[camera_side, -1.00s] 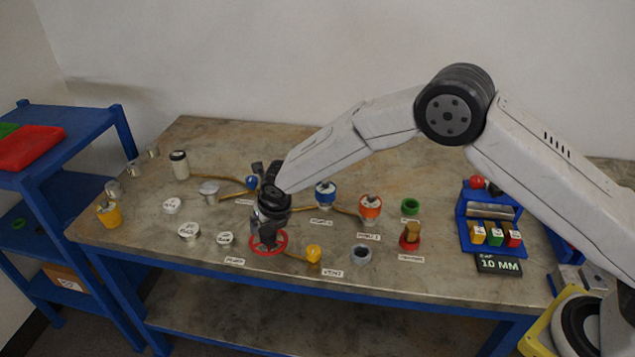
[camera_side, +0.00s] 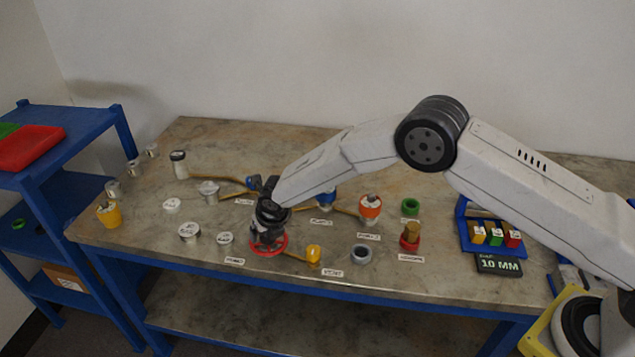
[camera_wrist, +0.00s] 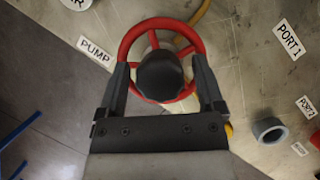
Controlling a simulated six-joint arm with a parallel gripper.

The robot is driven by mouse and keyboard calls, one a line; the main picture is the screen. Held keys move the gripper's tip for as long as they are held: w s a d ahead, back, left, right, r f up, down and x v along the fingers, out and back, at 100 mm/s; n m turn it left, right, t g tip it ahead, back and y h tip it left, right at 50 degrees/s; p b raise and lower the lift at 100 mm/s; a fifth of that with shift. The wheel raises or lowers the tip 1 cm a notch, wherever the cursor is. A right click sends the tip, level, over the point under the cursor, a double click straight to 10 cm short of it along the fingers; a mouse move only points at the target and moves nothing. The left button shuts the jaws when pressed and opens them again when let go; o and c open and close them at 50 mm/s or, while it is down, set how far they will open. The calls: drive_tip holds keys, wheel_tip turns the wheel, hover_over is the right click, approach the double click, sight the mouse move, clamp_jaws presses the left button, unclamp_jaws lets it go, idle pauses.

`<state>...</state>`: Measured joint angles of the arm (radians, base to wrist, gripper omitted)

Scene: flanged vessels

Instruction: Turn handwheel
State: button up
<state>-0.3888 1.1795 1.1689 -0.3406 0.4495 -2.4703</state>
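The red handwheel (camera_side: 268,247) sits near the front edge of the table, with much of it covered by my gripper (camera_side: 267,234) in the side view. In the wrist view the handwheel (camera_wrist: 129,42) shows as a red ring with spokes and a dark round hub (camera_wrist: 160,75). My gripper (camera_wrist: 160,76) is open, with one finger on each side of the hub and over the rim. Small gaps show between the fingers and the hub. Whether the fingers touch the rim or spokes I cannot tell.
A yellow cup (camera_side: 313,253) and a grey ring (camera_side: 361,253) stand to the right of the handwheel. Lidded metal pots (camera_side: 189,232) stand to its left. A blue-topped vessel (camera_side: 326,197) and an orange-topped vessel (camera_side: 370,207) stand behind right. A PUMP label (camera_wrist: 95,50) lies beside the wheel.

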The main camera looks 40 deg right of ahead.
drive_tip(key=c, duration=1)
drive_tip(key=shift+m, duration=0.6)
drive_tip(key=m+h, duration=0.1)
drive_tip(key=m, duration=0.2)
drive_tip(key=shift+h, duration=0.3)
drive_tip(key=m+g+h, duration=0.1)
drive_tip(key=m, duration=0.3)
drive_tip(key=m+g+h, duration=0.1)
drive_tip(key=m, duration=0.2)
drive_tip(key=shift+m, duration=0.3)
drive_tip(key=shift+m+g+h, duration=0.3)
drive_tip(key=shift+m+g, duration=0.4)
drive_tip(key=shift+m, duration=1.4)
